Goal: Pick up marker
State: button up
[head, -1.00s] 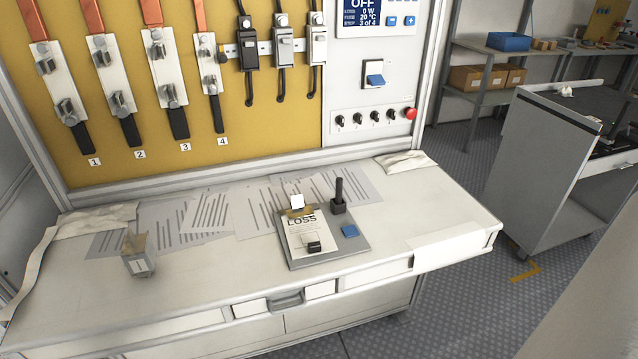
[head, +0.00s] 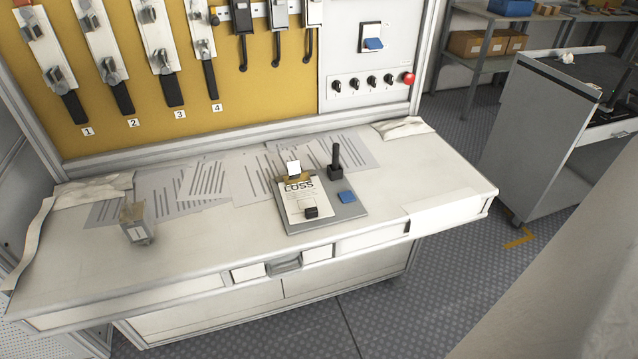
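A black marker (head: 336,154) stands upright in a small dark square holder (head: 334,171). The holder is at the back right of a grey board (head: 352,210) on the workbench. A clipboard sheet with the letters "LOSS" (head: 300,205) lies on the same board, left of the marker. A small black block (head: 311,212) sits on the sheet, and a blue square (head: 347,197) lies at the board's right side. My gripper is not in view.
The white bench top (head: 190,265) is clear in front. Printed papers (head: 207,180) lie along the back. A small box (head: 136,223) stands at left, and cloths lie at the back corners. The yellow switch panel (head: 140,135) rises behind. A grey cart (head: 545,130) stands at right.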

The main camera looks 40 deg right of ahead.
aim_at(336, 146)
jog(key=i+l+z, duration=0.2)
jog(key=i+z, duration=0.15)
jog(key=i+l+z, duration=0.1)
jog(key=i+z, duration=0.2)
jog(key=i, duration=0.2)
